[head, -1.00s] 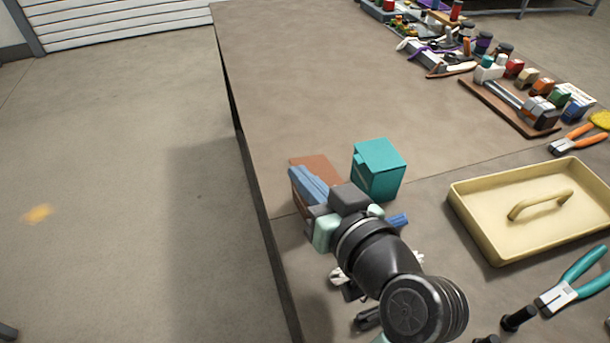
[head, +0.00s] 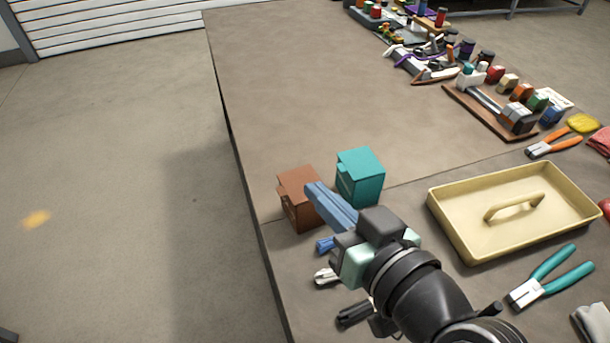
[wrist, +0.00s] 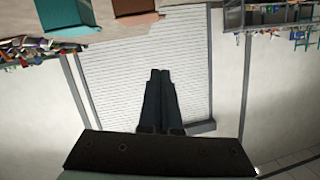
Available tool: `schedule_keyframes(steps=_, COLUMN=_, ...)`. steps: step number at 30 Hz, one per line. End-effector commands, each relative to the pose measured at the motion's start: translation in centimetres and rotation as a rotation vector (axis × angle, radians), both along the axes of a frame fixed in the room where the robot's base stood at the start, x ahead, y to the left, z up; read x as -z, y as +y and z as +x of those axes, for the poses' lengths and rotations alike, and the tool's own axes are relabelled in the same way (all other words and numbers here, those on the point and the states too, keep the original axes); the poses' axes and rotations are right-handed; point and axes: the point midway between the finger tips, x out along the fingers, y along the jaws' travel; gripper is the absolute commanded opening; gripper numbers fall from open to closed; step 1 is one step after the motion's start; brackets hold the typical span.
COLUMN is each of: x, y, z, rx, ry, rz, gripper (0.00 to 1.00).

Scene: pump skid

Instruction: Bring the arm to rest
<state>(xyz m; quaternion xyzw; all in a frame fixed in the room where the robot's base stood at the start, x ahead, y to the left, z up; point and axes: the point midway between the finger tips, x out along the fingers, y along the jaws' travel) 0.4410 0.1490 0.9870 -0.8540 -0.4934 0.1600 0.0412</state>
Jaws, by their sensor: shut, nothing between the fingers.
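My gripper (head: 318,192) is over the left part of the workbench (head: 300,100) in the head view, its blue fingers together and empty. It points up and to the left in the picture, in front of a brown box (head: 296,196) and a teal box (head: 362,176). I cannot tell how high above the bench it is. In the wrist view the closed fingers (wrist: 160,80) stand out against a white slatted shutter. That view looks upside down, with the teal box (wrist: 68,16) and the brown box (wrist: 135,8) at the top edge.
A cream tray (head: 440,212) with a handle lies to the right. Teal-handled pliers (head: 548,278) lie in front of it. Orange-handled pliers (head: 560,143) and rows of small tools are farther back. The bench's left edge is close to the boxes; the bench beyond them is clear.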

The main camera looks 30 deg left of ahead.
Motion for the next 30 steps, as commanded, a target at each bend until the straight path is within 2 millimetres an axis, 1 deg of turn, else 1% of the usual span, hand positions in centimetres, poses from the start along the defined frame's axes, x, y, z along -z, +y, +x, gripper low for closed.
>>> schedule_keyframes(steps=1, x=-0.2, y=-0.7, z=-0.3, rx=0.003, ry=0.0, rz=0.001, gripper=0.0)
schedule_keyframes(steps=3, x=-0.4, y=-1.3, z=-0.6, rx=0.003, ry=0.0, rz=0.001, gripper=0.0)
schedule_keyframes(steps=6, x=-0.5, y=-1.8, z=-0.9, rx=0.0, ry=-0.001, rz=0.001, gripper=0.0)
schedule_keyframes(steps=13, x=-0.6, y=-1.9, z=-1.0, rx=-0.001, ry=-0.001, rz=0.001, gripper=0.0)
schedule_keyframes(steps=15, x=-0.6, y=-2.0, z=-0.5, rx=0.021, ry=-0.001, rz=-0.007, gripper=0.0)
schedule_keyframes(steps=17, x=-0.6, y=-2.3, z=0.4, rx=0.065, ry=0.003, rz=-0.021, gripper=0.0)
schedule_keyframes(steps=20, x=-0.7, y=-3.4, z=3.0, rx=0.19, ry=0.005, rz=-0.059, gripper=0.0)
schedule_keyframes(steps=21, x=-0.9, y=-4.0, z=4.3, rx=0.257, ry=0.001, rz=-0.074, gripper=0.0)
schedule_keyframes(steps=23, x=-1.4, y=-5.2, z=6.2, rx=0.365, ry=-0.011, rz=-0.095, gripper=0.0)
schedule_keyframes(steps=24, x=-1.9, y=-6.1, z=7.4, rx=0.437, ry=-0.024, rz=-0.107, gripper=0.0)
schedule_keyframes(steps=27, x=-3.6, y=-8.3, z=9.8, rx=0.607, ry=-0.068, rz=-0.125, gripper=0.0)
schedule_keyframes(steps=30, x=-5.7, y=-10.6, z=11.5, rx=0.761, ry=-0.128, rz=-0.131, gripper=0.0)
